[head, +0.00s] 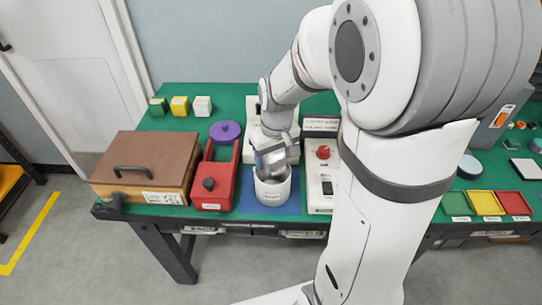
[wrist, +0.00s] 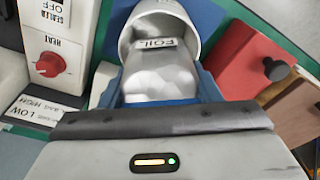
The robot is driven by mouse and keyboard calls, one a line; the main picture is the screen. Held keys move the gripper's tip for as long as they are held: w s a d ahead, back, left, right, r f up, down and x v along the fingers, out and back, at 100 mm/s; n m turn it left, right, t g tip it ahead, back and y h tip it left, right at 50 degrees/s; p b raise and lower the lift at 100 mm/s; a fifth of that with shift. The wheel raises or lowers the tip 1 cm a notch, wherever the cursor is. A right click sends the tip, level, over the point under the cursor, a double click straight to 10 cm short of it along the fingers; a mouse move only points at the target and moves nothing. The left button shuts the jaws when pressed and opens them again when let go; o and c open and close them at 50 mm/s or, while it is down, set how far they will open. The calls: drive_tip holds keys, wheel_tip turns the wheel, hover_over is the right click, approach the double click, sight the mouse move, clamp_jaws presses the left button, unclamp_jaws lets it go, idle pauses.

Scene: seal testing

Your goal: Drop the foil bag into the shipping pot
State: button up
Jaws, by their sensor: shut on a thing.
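The shipping pot (head: 272,192) is a white round pot standing on a blue mat (head: 293,200) near the front of the green table. It also shows in the wrist view (wrist: 185,12), with its mouth facing me. The foil bag (wrist: 160,82) is grey and crumpled, with a white FOIL label. My gripper (head: 276,158) is shut on the foil bag, right over the pot's mouth. The bag's top end is hidden by the gripper, and its other end overlaps the pot's mouth in the wrist view. I cannot tell how deep it reaches.
A red unit with a black knob (head: 209,184) and a brown-lidded box (head: 145,160) stand left of the pot. A purple lid (head: 225,131) lies behind. The sealer with its red heat knob (head: 323,152) stands close on the right. Small coloured trays (head: 486,203) lie far right.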

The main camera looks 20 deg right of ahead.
drive_tip(key=shift+f, duration=0.15)
drive_tip(key=shift+f+b, duration=0.7)
drive_tip(key=shift+r, duration=0.15)
idle(0.3)
drive_tip(key=o, duration=1)
drive_tip(key=shift+o, duration=0.2)
wheel_tip(320, 180, up, 8)
drive_tip(key=p, duration=0.6)
